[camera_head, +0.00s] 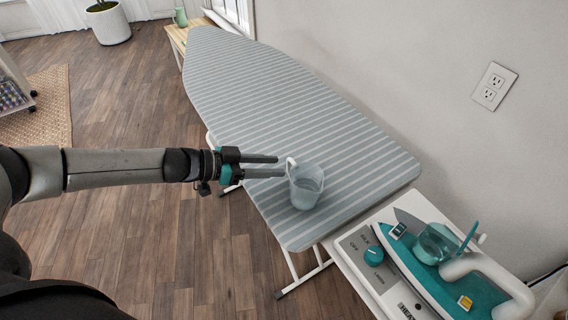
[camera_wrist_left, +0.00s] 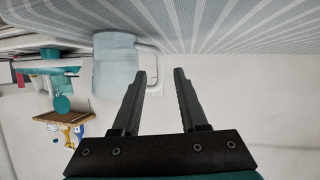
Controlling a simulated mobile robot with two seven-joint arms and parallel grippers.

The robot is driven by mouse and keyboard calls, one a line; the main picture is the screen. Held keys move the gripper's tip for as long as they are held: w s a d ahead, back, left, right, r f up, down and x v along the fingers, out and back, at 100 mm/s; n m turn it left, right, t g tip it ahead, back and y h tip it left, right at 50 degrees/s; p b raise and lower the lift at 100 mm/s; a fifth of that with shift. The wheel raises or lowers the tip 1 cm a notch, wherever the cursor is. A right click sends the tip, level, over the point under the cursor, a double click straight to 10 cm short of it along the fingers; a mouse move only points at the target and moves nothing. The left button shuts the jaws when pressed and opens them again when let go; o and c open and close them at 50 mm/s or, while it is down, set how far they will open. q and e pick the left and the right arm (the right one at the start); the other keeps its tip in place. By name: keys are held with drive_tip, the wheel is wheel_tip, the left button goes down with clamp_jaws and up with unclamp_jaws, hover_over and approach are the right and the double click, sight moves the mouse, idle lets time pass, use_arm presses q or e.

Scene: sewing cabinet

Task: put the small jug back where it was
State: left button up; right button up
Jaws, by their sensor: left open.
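A small translucent blue-grey jug (camera_head: 306,187) stands upright on the striped ironing board (camera_head: 270,95), near its front end. Its pale handle points left, toward my left gripper (camera_head: 279,166). That gripper is open and level, its fingertips close to the handle. In the left wrist view the jug (camera_wrist_left: 114,66) hangs inverted under the board, and its handle shows between the fingertips of the gripper (camera_wrist_left: 161,72). I cannot tell whether the fingers touch the handle. My right gripper is not in view.
A teal and white iron (camera_head: 450,275) rests on a white stand with a knob at the front right. The wall borders the board's right side. A green jug (camera_head: 180,17) stands on a wooden table beyond the board. Most of the board is bare.

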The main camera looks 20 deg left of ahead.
use_arm(q)
drive_tip(key=v, duration=0.7)
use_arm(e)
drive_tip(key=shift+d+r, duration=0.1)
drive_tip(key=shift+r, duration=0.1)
use_arm(q)
drive_tip(key=shift+s+a, duration=0.15)
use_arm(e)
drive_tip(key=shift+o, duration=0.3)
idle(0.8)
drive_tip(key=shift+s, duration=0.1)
